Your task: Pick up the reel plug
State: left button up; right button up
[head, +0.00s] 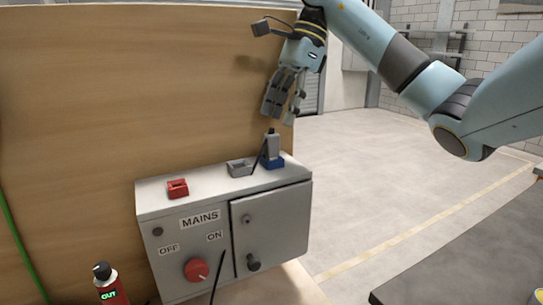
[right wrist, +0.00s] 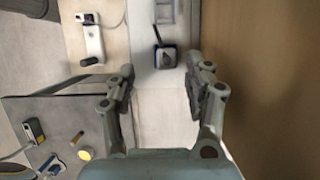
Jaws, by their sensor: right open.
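A grey plug (head: 272,144) stands upright in a blue socket (head: 272,162) at the right end of the top of the grey mains box; it looks like the reel plug. A thin black cable runs beside it. In the right wrist view the plug (right wrist: 167,57) shows beyond the fingertips, roughly between them. My right gripper (head: 281,118) is open and empty, pointing down above the plug, with a gap between them. Both its fingers also show spread in the right wrist view (right wrist: 163,80). My left gripper is not in view.
The mains box (head: 187,223) also carries a red socket (head: 177,188) and a grey socket (head: 239,168). A red knob (head: 196,269) is on its front. A wooden panel (head: 120,90) rises behind it. A dark table (head: 460,260) stands at right; the floor between is clear.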

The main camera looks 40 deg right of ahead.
aim_at(272, 135)
jog(key=shift+w+f, duration=0.3)
jog(key=shift+f, duration=0.5)
jog(key=b+x, duration=0.3)
jog(key=x, duration=0.1)
jog(key=shift+w+f, duration=0.1)
jog(key=shift+w, duration=0.05)
jog(key=shift+d, duration=0.1)
grip_shut()
